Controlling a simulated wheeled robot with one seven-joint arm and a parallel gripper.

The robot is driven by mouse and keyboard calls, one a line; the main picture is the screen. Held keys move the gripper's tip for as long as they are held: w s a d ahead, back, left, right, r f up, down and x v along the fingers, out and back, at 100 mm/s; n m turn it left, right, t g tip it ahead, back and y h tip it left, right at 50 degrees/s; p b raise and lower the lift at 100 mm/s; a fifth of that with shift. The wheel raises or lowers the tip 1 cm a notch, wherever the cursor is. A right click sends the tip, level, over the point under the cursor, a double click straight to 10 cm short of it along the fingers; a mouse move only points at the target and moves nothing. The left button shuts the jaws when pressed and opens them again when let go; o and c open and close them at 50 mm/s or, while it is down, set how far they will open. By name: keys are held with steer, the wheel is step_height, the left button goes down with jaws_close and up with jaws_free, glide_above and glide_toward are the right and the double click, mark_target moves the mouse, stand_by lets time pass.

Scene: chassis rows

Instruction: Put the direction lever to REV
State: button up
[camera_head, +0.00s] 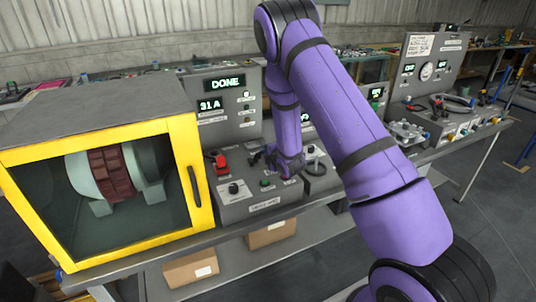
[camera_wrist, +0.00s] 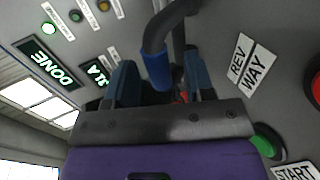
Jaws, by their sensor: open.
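My gripper (camera_wrist: 162,85) is open, with its two dark blue-grey fingers on either side of a bent dark lever (camera_wrist: 178,18) with a blue grip. The grip lies between the fingers in the wrist view; I cannot tell whether they touch it. A white label reading REV and WAY (camera_wrist: 249,62) is on the panel to the right of the lever. In the head view my gripper (camera_head: 268,157) is low over the grey console (camera_head: 262,205) and hides most of the lever there. Which position the lever is in cannot be told.
A green button (camera_wrist: 267,140) by a START label (camera_wrist: 296,172) and a red button (camera_wrist: 315,88) are close by. The yellow-framed cabinet (camera_head: 196,165) stands left. A display reads DONE (camera_head: 226,83).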

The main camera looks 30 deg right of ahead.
steer(key=v, duration=1)
steer(key=shift+s, duration=0.3)
steer(key=shift+r, duration=0.15)
